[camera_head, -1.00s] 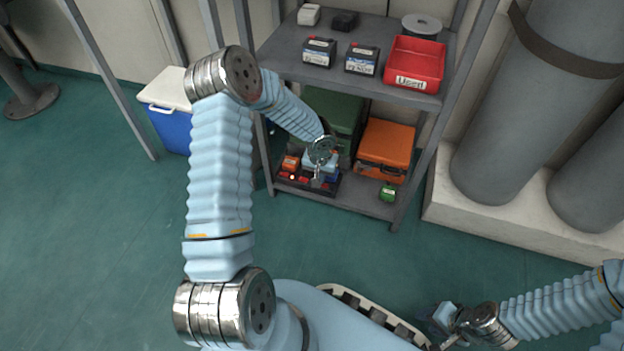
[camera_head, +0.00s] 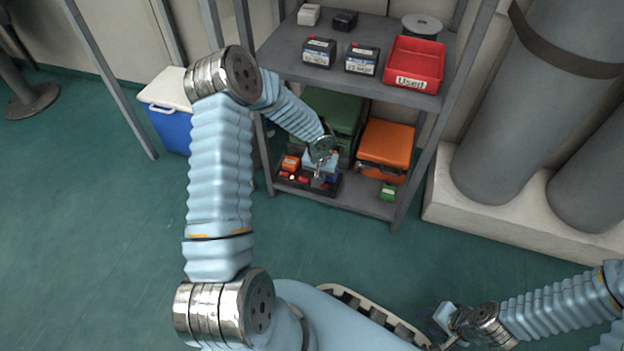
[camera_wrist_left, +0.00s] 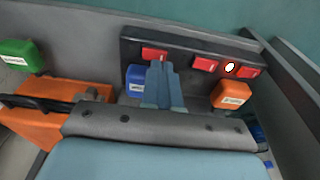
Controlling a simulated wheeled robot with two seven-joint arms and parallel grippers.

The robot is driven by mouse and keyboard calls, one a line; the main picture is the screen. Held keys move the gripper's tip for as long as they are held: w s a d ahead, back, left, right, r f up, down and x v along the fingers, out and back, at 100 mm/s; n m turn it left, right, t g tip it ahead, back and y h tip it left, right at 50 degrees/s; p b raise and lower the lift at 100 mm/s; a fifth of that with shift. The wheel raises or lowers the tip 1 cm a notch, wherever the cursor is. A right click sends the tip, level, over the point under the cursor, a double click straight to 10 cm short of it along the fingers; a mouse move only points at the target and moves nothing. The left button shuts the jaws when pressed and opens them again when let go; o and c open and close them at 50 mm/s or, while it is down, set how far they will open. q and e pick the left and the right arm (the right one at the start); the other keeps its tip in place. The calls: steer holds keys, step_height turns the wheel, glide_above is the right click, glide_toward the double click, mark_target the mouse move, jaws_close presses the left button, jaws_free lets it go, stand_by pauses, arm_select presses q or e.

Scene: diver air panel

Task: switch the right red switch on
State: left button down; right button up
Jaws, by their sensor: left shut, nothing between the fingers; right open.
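A dark panel (camera_wrist_left: 190,42) stands on the lower shelf, with red switches in a row along it. In the left wrist view one red switch (camera_wrist_left: 154,53) is at the left, just beyond my left gripper's tips. Two more red switches (camera_wrist_left: 205,65) (camera_wrist_left: 247,72) are farther right, with a bright white round lamp (camera_wrist_left: 230,67) between them. This wrist view is turned about from the head view, so its left switch is the panel's right one. My left gripper (camera_wrist_left: 157,66) is shut and empty; contact with the switch cannot be told. My right gripper (camera_head: 439,328) is open, far from the panel.
A blue box (camera_wrist_left: 135,80) and an orange box (camera_wrist_left: 231,95) are close beside my left gripper. An orange case (camera_head: 386,146) and a small green box (camera_head: 388,191) share the lower shelf. The upper shelf (camera_head: 290,45) and its posts surround the reach.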

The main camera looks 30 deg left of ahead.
arm_select(q)
steer(key=shift+f+b, duration=0.5)
steer(key=shift+f, duration=0.35)
stand_by(0.4)
steer(key=shift+r, duration=0.1)
steer(key=shift+r+p, duration=2)
steer(key=shift+r, duration=1.45)
